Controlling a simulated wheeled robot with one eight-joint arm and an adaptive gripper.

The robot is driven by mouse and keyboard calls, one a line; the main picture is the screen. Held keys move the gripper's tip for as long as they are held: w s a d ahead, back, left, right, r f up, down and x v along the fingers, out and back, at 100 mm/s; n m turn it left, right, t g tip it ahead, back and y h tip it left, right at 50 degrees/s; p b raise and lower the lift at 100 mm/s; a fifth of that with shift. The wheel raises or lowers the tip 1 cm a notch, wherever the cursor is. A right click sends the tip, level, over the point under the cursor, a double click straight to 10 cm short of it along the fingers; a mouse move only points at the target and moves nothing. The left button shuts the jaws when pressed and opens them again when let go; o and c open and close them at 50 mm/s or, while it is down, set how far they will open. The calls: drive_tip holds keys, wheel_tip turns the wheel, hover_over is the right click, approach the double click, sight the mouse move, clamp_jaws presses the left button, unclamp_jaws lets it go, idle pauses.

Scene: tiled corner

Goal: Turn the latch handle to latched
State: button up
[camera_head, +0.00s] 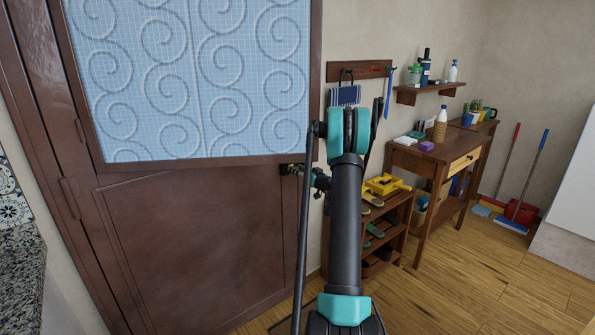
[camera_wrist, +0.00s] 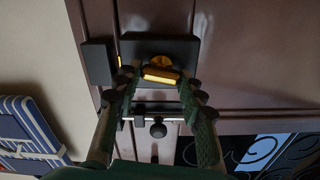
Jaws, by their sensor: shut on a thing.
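In the wrist view, the latch is a dark plate (camera_wrist: 185,45) on the brown door, with a yellow handle (camera_wrist: 160,75) and a round yellow hub (camera_wrist: 162,61) just above it. My gripper (camera_wrist: 160,76) reaches in from below, with one finger on each side of the yellow handle, shut on it. The handle lies nearly level in the picture, slightly tilted. In the head view, my gripper (camera_head: 318,180) is at the door's right edge, mostly hidden behind my arm, and the handle cannot be made out.
A dark block (camera_wrist: 97,63) sits beside the latch plate, and a bolt with a round knob (camera_wrist: 158,131) lies below it. A shoe shelf (camera_head: 398,215) and wooden desk (camera_head: 440,155) stand farther right.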

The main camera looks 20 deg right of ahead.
drive_tip(key=shift+d+f+m, duration=0.1)
drive_tip(key=shift+m, duration=3.75)
drive_tip(key=shift+d+f+m, duration=0.1)
drive_tip(key=shift+m, duration=3.75)
drive_tip(key=o, duration=1.2)
drive_tip(key=shift+w, duration=0.1)
drive_tip(key=shift+c, duration=0.2)
drive_tip(key=v, duration=1.2)
